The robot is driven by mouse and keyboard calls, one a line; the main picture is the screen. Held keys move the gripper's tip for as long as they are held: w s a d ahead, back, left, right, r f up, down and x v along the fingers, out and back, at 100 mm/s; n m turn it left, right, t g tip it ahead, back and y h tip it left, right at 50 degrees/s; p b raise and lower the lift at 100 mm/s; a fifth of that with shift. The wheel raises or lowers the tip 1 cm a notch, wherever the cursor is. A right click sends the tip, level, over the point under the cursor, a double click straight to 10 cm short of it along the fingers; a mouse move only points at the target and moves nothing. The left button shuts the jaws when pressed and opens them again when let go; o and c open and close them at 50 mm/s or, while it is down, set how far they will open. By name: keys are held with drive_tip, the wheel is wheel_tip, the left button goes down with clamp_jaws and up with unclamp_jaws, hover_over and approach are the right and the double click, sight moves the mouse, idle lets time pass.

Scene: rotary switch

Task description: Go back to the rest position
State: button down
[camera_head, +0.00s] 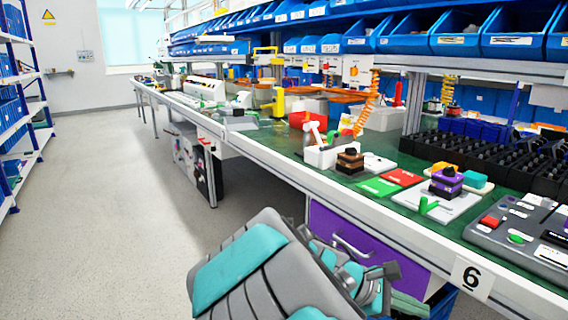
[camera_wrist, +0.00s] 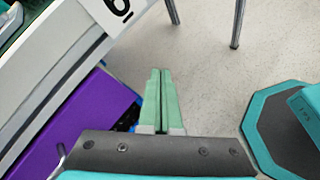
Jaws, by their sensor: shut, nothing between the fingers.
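My gripper (camera_wrist: 161,75) shows in the wrist view with its two pale green fingers together, shut and empty. It points over the bare floor, beside the edge of the workbench. In the head view my folded arm is low in the middle, in front of the bench; the fingertips are hard to make out there. A rotary switch with a black knob on a purple block (camera_head: 446,182) stands on a white plate on the bench. A similar switch with a brown block (camera_head: 350,161) stands further left.
The long workbench (camera_head: 330,190) runs along the right, its front edge close to my arm. A purple drawer front (camera_head: 350,235) is under it, also seen in the wrist view (camera_wrist: 75,125). Grey floor (camera_head: 110,200) is clear on the left. Shelves (camera_head: 20,100) stand far left.

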drive_tip(key=s+a+f+m+g+y, duration=0.1)
drive_tip(key=s+f+m+y, duration=0.25)
drive_tip(key=s, duration=0.45)
drive_tip(key=s+f+m+g+y, duration=0.2)
drive_tip(key=s+m+y, duration=0.2)
drive_tip(key=s, duration=0.4)
drive_tip(key=s+a+m+t+y, duration=0.1)
drive_tip(key=s+a+m+y, duration=0.3)
drive_tip(key=a, duration=0.6)
drive_tip(key=shift+s+a+r+y, duration=0.25)
drive_tip(key=shift+s+y, duration=0.1)
drive_tip(key=shift+s, duration=0.35)
drive_tip(key=shift+m, duration=0.25)
